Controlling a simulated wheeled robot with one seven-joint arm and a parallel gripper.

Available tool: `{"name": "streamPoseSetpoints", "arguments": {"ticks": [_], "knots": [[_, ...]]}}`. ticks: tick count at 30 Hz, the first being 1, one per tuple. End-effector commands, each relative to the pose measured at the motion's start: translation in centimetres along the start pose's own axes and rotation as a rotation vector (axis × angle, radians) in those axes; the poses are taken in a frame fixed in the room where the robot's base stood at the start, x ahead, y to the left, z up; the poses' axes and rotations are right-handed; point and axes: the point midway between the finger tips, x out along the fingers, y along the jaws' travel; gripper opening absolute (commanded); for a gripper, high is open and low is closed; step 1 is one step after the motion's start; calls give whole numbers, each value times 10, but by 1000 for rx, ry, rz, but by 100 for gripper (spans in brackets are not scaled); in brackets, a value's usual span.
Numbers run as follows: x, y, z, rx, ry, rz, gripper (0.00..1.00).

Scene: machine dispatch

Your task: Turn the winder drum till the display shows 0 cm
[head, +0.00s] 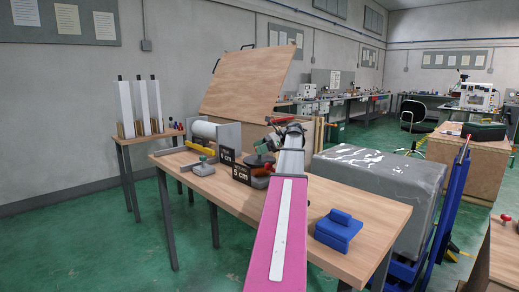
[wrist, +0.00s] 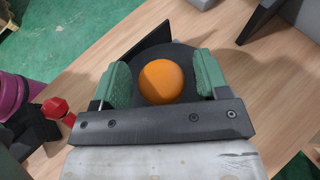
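A black display reading "5 cm" (head: 242,175) stands on the wooden table, with a second dark sign (head: 227,156) behind it; its digit is hard to read. Beside the display is a low dark disc (head: 259,161). In the wrist view an orange ball-shaped knob (wrist: 161,82) sits over the dark disc (wrist: 184,56). A white cylinder (head: 203,129) lies against a grey housing (head: 228,136); I cannot tell which part is the winder drum. My gripper (wrist: 162,78) has its green fingers on both sides of the knob, with narrow gaps showing. It is open.
A blue block-like object (head: 338,230) lies on the table's right. A large grey covered block (head: 375,180) stands close behind the table's right side. A red knob (wrist: 54,108) shows left of my gripper.

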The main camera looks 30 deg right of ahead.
Motion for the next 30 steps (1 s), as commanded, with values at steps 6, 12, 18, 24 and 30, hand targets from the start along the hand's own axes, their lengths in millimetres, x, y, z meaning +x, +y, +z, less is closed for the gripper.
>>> {"name": "streamPoseSetpoints", "arguments": {"ticks": [6,12,18,24,30], "knots": [[0,0,2,-1,-1,-1,68],[-8,-1,19,-1,0,-1,68],[-3,8,53,-4,0,2,68],[20,21,86,-3,0,1,68],[41,32,117,-3,0,1,68]]}}
